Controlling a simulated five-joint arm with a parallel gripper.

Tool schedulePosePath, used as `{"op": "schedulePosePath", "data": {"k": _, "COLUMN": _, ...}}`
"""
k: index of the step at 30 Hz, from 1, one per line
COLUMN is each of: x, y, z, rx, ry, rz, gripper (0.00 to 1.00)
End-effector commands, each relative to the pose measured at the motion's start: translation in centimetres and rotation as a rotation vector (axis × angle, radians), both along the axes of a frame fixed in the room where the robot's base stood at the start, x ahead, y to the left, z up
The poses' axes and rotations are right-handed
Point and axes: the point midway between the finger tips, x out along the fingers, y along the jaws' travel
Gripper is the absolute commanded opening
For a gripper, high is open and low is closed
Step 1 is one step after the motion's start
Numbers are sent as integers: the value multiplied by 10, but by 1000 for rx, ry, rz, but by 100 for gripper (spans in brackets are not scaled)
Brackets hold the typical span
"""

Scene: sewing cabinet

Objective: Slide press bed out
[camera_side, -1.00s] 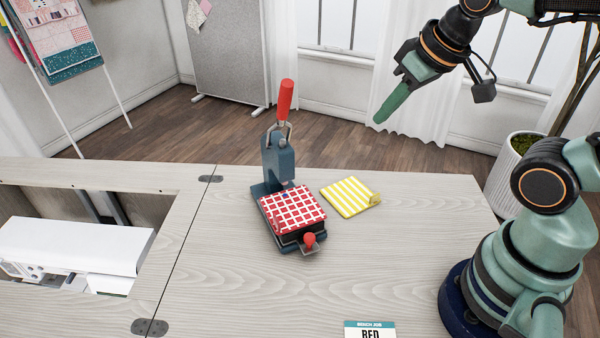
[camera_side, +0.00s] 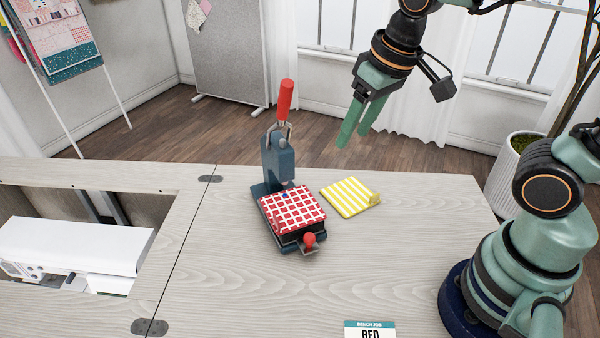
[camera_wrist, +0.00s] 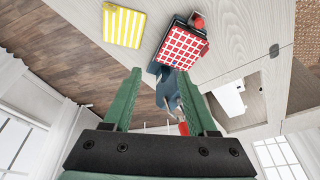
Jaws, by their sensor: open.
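The press (camera_side: 278,165) stands on the table, a blue-grey body with an upright red-handled lever (camera_side: 286,100). At its front is the press bed (camera_side: 298,238), dark, covered by a red-and-white checked cloth (camera_side: 292,209), with a red knob (camera_side: 309,240) on its near end. In the wrist view the checked cloth (camera_wrist: 183,48) and red knob (camera_wrist: 197,22) show beyond my fingers, and my gripper partly covers the press body. My gripper (camera_side: 354,138) is open and empty, high above and behind the press, to its right. Its two green fingers (camera_wrist: 163,85) are apart.
A yellow-and-white striped cloth (camera_side: 350,196) lies on the table just right of the press. A bench job card (camera_side: 370,330) stands at the front edge. A white sewing machine (camera_side: 75,247) sits in the cabinet opening at left.

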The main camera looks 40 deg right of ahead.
Motion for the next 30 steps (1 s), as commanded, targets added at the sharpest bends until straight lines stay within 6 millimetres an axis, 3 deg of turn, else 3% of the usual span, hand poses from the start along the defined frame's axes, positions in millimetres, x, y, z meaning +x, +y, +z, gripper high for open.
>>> {"op": "schedulePosePath", "data": {"k": 6, "x": 7, "y": 55, "z": -34, "rx": -19, "ry": 180, "rz": 43, "gripper": 58}}
{"op": "schedulePosePath", "data": {"k": 12, "x": 6, "y": 87, "z": -57, "rx": -50, "ry": 276, "rz": 57, "gripper": 58}}
{"op": "schedulePosePath", "data": {"k": 20, "x": 4, "y": 96, "z": -72, "rx": -62, "ry": 305, "rz": 59, "gripper": 58}}
{"op": "schedulePosePath", "data": {"k": 30, "x": 3, "y": 95, "z": -132, "rx": -64, "ry": 307, "rz": 58, "gripper": 58}}
